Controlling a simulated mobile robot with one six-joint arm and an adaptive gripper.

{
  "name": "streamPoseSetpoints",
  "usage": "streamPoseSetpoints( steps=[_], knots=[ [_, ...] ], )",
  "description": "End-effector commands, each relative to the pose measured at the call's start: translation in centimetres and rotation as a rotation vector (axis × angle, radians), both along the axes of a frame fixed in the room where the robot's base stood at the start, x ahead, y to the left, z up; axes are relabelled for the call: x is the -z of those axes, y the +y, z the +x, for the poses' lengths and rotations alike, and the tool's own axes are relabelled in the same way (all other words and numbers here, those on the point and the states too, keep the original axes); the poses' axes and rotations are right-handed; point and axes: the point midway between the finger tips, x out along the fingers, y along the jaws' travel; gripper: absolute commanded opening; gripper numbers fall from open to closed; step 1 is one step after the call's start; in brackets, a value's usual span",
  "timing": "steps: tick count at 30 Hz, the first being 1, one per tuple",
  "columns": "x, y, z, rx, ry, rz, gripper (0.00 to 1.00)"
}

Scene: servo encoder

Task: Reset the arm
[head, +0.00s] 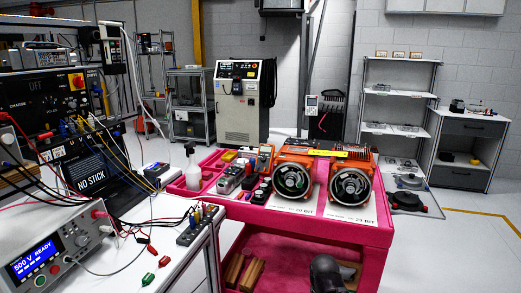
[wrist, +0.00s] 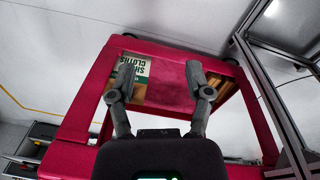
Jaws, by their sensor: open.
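My gripper (wrist: 161,84) shows in the wrist view with its two grey fingers spread apart and nothing between them. It faces the pink cart (wrist: 88,95), whose frame surrounds the fingers in that picture. A box with "SHOP CLOTHS" lettering (wrist: 141,70) shows behind the left finger, partly hidden by it. I cannot tell how far the fingertips are from the cart. In the head view, the cart (head: 370,232) stands right of centre, and I cannot clearly make out my gripper there.
A white bench (head: 165,212) with instruments and loose cables is at left. A dark rounded object (head: 328,272) is low in the cart.

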Motion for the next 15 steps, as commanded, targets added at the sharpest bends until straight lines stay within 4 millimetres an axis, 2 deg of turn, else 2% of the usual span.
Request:
streamPoseSetpoints(
  steps=[4,15],
  knots=[
    [0.1,1.0,-2.0,-0.018,0.054,0.075,0.65],
    [-3.6,1.0,-1.8,-0.019,0.052,0.072,0.65]
  ],
)
